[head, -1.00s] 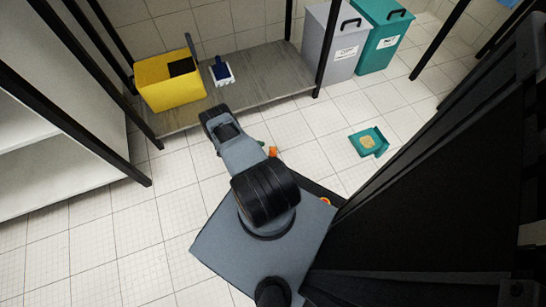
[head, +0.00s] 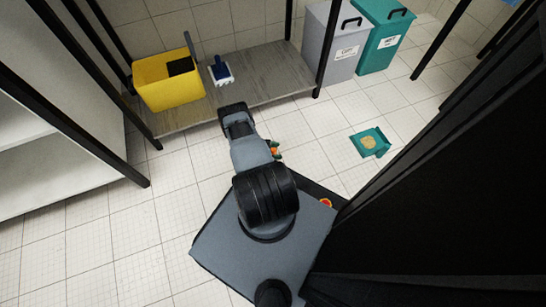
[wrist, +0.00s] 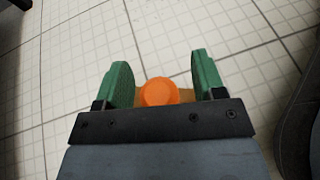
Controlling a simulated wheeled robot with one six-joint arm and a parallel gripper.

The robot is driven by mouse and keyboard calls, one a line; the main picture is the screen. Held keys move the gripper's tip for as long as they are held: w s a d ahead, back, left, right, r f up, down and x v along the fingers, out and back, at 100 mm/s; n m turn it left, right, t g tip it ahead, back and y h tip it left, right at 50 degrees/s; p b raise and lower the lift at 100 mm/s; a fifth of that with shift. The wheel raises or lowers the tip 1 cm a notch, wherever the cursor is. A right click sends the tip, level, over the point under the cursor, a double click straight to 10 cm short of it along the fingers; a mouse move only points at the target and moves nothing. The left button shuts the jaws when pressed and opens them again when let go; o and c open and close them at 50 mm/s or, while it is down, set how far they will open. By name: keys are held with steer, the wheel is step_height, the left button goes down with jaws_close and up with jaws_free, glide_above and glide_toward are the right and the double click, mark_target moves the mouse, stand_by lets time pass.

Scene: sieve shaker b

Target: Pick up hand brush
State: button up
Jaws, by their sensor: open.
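My gripper (wrist: 160,66) has two green fingers standing apart in the wrist view. An orange rounded piece with a tan part (wrist: 160,93) lies between them, with gaps on both sides. It may be the hand brush, but its full shape is hidden. In the head view my gripper (head: 276,149) is low at the right of my arm, with a bit of orange between its green fingers. A blue brush-like thing with white bristles (head: 220,74) lies on the grey low shelf, well away from my gripper.
A yellow bucket (head: 168,92) stands on the grey shelf (head: 265,78). A teal dustpan with a tan pile (head: 370,142) lies on the tiles at right. Grey (head: 335,45) and teal (head: 384,42) bins stand behind. Black posts frame the shelf. Floor around the dustpan is clear.

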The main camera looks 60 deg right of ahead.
steer(key=shift+c, duration=0.2)
jaws_close()
stand_by(0.3)
steer(key=shift+r, duration=0.1)
